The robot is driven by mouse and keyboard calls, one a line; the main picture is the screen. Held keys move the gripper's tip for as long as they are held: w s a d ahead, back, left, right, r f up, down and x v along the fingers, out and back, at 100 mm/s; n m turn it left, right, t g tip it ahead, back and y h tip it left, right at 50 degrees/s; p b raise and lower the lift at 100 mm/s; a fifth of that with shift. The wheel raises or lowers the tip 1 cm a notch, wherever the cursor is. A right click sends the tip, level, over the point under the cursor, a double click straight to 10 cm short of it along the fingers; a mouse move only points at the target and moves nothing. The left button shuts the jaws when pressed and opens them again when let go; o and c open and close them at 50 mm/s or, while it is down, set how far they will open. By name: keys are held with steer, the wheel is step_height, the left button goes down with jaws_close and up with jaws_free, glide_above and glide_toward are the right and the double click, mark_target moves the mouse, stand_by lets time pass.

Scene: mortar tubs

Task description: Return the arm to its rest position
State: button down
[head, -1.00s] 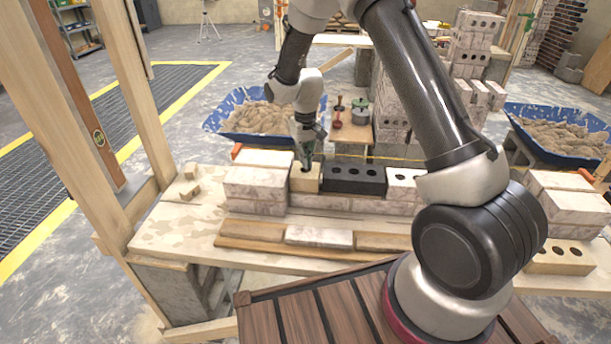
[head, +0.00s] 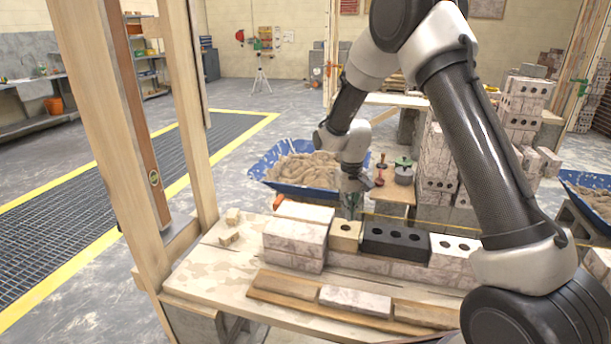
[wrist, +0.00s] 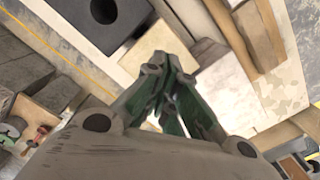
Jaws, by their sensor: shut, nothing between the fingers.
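My gripper (head: 350,212) is above the low brick wall on the wooden platform, just over a tan brick (head: 345,236) with a dark hole. In the wrist view the green fingers (wrist: 165,85) are closed together with nothing between them. The tan brick shows beyond the fingertips in the wrist view (wrist: 150,52). I cannot tell exactly how far the tips are above it. My arm reaches from the right side of the head view, over the wall, and bends down to the gripper.
A black brick with holes (head: 396,243) and a white holed brick (head: 453,250) stand right of the tan brick. Pale bricks (head: 296,240) stand left. A wooden post (head: 200,120) rises at left. A blue tub of mortar (head: 262,172) is behind.

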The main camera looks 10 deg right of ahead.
steer(key=s+d+r+t, duration=0.1)
steer(key=s+d+r, duration=0.4)
steer(key=s+r, duration=0.4)
steer(key=s+d+r+m+t, duration=0.1)
steer(key=s+d+r, duration=0.3)
steer(key=s+r, duration=0.5)
steer(key=s+d+r+t, duration=0.2)
steer(key=s+d+r, duration=0.3)
steer(key=s+r, duration=0.4)
steer(key=s, duration=0.6)
steer(key=shift+d+m+t, duration=0.35)
steer(key=shift+m+t, duration=0.05)
steer(key=shift+s+d+r, duration=0.1)
steer(key=shift+s+d, duration=0.05)
steer(key=shift+s, duration=0.05)
